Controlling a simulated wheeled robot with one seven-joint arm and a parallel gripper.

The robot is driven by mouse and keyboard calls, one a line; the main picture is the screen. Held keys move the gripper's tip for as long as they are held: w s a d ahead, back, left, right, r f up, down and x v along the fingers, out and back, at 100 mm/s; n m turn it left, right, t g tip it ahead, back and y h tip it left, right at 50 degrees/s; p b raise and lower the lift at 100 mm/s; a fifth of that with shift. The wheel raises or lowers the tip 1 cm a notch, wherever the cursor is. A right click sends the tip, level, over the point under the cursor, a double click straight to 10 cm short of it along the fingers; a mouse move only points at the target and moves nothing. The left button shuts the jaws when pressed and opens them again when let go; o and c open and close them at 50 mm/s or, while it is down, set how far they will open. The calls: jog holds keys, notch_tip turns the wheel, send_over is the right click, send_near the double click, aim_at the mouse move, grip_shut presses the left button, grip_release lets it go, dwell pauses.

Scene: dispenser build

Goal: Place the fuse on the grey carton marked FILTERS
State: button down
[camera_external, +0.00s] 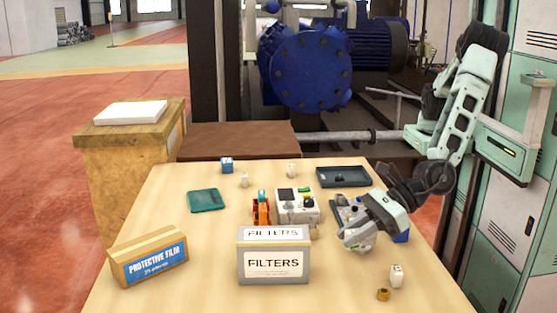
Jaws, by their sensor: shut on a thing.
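The grey carton marked FILTERS (273,264) stands upright at the front middle of the table, its label also on its top face. The top looks bare. My gripper (352,243) is low over the table, to the right of the carton and apart from it. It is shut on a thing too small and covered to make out. I cannot tell whether that is the fuse. A small white block (396,276) stands at the front right, and two small whitish pieces (292,171) (244,181) stand farther back; which of these is a fuse is unclear.
A PROTECTIVE FILM carton (149,260) stands front left. A white device (297,207) and an orange item (261,209) stand behind the FILTERS carton. A teal tray (207,201), dark tray (343,177), blue cube (226,165) and brass ring (383,295) are also on the table (212,235).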

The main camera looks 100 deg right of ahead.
jog(key=w+d+r+m+h+p, duration=0.1)
jog(key=w+d+r+p, duration=0.1)
jog(key=w+r, duration=0.5)
jog(key=w+d+r+m+h+p, duration=0.1)
jog(key=w+d+r+p, duration=0.15)
jog(key=w+r, duration=0.4)
jog(key=p, duration=0.2)
send_over(273, 234)
notch_tip(273, 234, down, 7)
jog(key=shift+w+r, duration=0.1)
jog(key=shift+f+p, duration=0.8)
jog(key=shift+f, duration=1.55)
jog(key=shift+f, duration=0.15)
jog(key=c, duration=1.3)
grip_release()
jog(key=shift+c, duration=0.2)
